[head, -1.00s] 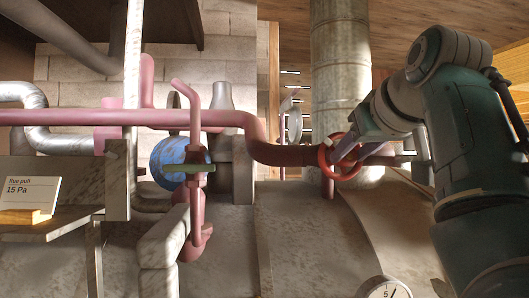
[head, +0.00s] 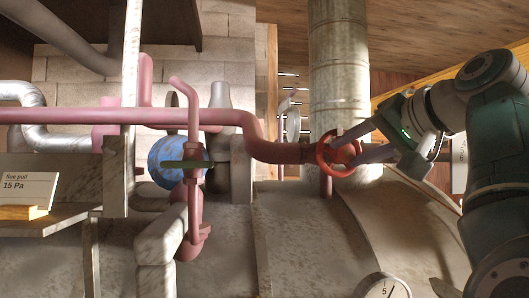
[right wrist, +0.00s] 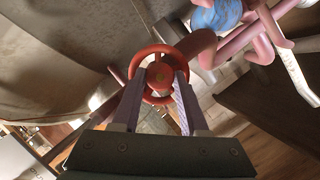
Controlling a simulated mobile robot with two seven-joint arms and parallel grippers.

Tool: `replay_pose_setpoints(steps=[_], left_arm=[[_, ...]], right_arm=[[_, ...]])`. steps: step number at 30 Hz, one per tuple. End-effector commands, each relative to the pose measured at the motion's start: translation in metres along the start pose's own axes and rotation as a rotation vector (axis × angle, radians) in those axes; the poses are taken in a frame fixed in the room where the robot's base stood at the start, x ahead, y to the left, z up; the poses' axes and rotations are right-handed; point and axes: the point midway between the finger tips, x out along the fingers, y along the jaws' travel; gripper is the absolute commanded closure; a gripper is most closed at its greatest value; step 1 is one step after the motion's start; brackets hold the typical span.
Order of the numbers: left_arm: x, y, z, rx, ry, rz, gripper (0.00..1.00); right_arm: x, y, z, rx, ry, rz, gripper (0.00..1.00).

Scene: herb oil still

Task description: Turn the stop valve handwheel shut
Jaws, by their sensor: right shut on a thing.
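The red stop valve handwheel (head: 323,160) sits at the end of the pink pipe, right of centre in the head view. It also shows in the right wrist view (right wrist: 159,50), with its rim and a hub visible. My right gripper (head: 345,146) reaches it from the right and is shut on it. In the right wrist view the two fingers (right wrist: 157,84) lie on opposite sides of the wheel, across its rim. My left gripper is not in view.
The pink pipe (head: 80,116) runs across from the left to the valve. A thick pale column (head: 339,70) stands behind the wheel. A dial gauge (head: 385,287) is at the bottom. A blue round object (head: 172,160) and a sign (head: 30,188) reading 15 Pa are at left.

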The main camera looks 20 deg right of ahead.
Motion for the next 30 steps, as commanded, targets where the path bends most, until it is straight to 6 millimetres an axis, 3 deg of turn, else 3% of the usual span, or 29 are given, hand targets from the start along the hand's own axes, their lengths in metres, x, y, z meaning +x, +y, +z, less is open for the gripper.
replay_pose_setpoints(steps=[21,22,30], left_arm=[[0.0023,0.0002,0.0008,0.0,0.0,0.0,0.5],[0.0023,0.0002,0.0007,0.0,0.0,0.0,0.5],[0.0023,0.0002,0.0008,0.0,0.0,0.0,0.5]], right_arm=[[0.0005,0.001,0.0008,0.07,-0.002,-0.027,1.0],[0.0005,0.001,0.0008,0.07,-0.002,-0.027,0.53],[0.0003,0.0007,0.0006,0.068,-0.001,-0.027,0.27]])
